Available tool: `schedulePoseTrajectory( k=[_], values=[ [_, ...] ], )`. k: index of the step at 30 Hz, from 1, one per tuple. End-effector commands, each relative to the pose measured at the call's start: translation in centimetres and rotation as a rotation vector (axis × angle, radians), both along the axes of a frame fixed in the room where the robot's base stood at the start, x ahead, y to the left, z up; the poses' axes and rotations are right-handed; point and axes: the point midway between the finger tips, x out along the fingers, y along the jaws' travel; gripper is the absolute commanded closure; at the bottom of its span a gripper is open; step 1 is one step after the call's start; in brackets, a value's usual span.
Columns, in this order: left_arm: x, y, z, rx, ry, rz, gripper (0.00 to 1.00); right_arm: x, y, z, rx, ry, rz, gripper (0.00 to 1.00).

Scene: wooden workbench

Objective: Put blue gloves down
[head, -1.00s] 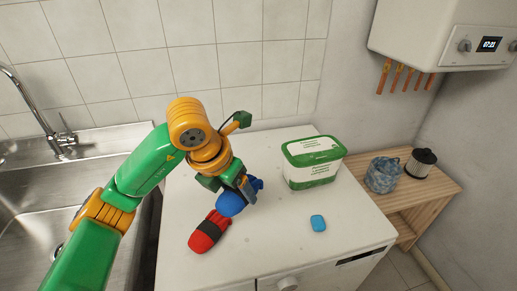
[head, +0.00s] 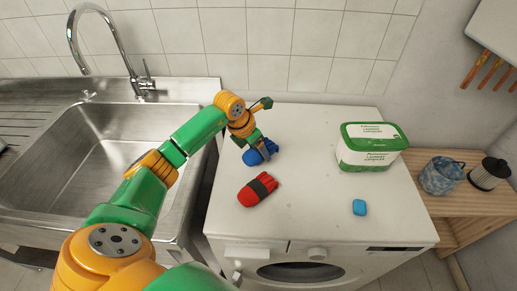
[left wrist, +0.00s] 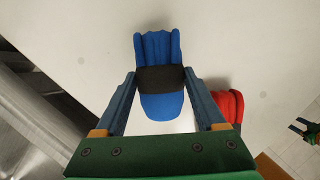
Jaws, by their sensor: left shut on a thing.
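The blue gloves (head: 256,156) are a rolled blue bundle with a dark band, over the back left of the white washing machine's top (head: 310,190). My left gripper (head: 266,146) is shut on them. In the left wrist view, the blue gloves (left wrist: 158,104) sit between the two fingers of the left gripper (left wrist: 160,80), near the dark band. I cannot tell whether they touch the top. A small green and dark part at the right edge of the left wrist view looks like my right gripper (left wrist: 303,129); its jaws are too small to read.
Red gloves (head: 257,190) lie on the top just in front of the blue ones. The sink (head: 110,150) is left. The top's middle is free.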

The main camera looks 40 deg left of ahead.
Motion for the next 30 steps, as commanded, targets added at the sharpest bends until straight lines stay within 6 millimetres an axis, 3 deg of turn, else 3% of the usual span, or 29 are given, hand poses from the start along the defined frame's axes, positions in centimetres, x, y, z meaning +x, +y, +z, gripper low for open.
schedulePoseTrajectory(
  k=[2,11,12,15,23,30],
  values=[
    [-0.1,-0.1,-0.8,-0.002,0.004,0.000,0.88,0.0,0.0,1.0,0.000,0.000,0.000,0.50],
    [0.0,-0.1,-1.6,0.000,-0.001,0.000,0.88,0.0,0.0,0.7,0.000,0.000,-0.001,0.50],
    [0.0,-0.1,-1.6,0.000,-0.001,0.000,0.20,0.0,0.0,0.7,0.000,0.000,-0.001,0.50],
    [0.0,-0.1,-1.6,0.000,-0.001,0.000,0.00,0.0,0.0,0.8,0.000,0.000,-0.001,0.50],
    [-0.1,0.0,-1.2,0.000,-0.003,-0.001,0.00,0.0,0.0,0.8,0.001,0.000,0.000,0.50],
    [-2.0,0.5,3.4,0.005,-0.007,-0.002,0.00,0.0,0.0,-0.4,0.001,0.000,0.000,0.50]
  ],
)
